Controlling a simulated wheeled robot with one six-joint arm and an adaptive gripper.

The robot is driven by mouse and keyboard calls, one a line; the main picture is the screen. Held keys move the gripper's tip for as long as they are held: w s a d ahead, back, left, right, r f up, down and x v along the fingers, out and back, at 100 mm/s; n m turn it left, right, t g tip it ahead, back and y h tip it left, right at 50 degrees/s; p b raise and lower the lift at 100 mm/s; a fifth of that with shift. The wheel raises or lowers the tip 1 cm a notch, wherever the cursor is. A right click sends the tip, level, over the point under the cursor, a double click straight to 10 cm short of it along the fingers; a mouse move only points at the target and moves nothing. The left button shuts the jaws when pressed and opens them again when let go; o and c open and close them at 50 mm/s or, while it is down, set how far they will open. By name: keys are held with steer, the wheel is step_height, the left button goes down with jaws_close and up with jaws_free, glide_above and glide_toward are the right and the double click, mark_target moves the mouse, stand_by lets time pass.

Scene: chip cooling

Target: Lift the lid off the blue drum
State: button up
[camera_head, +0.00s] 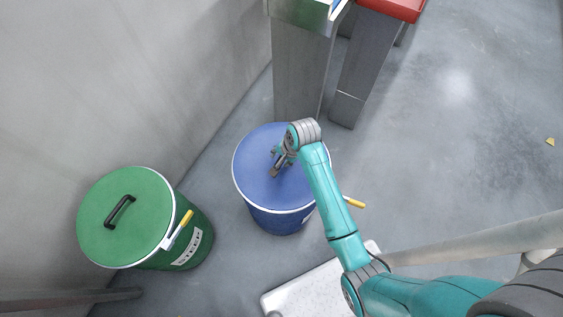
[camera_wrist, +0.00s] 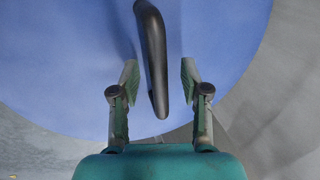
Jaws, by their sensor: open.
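The blue drum (camera_head: 280,218) stands on the floor in the middle of the head view, with its blue lid (camera_head: 252,166) on top inside a white rim. My gripper (camera_head: 275,163) is over the lid and hides its handle in that view. In the wrist view the black handle (camera_wrist: 152,50) rises from the blue lid (camera_wrist: 60,60). My gripper (camera_wrist: 160,82) is open there, with one finger on each side of the handle's near end. I cannot tell whether the fingers are low enough to touch it.
A green drum (camera_head: 120,220) with a black lid handle stands at the left by the grey wall (camera_head: 150,80). Grey metal bins (camera_head: 300,70) stand behind the blue drum. A white speckled slab (camera_head: 310,285) lies in front. Open floor (camera_head: 470,120) is at the right.

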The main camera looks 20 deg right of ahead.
jaws_close()
steer(key=shift+r, duration=0.1)
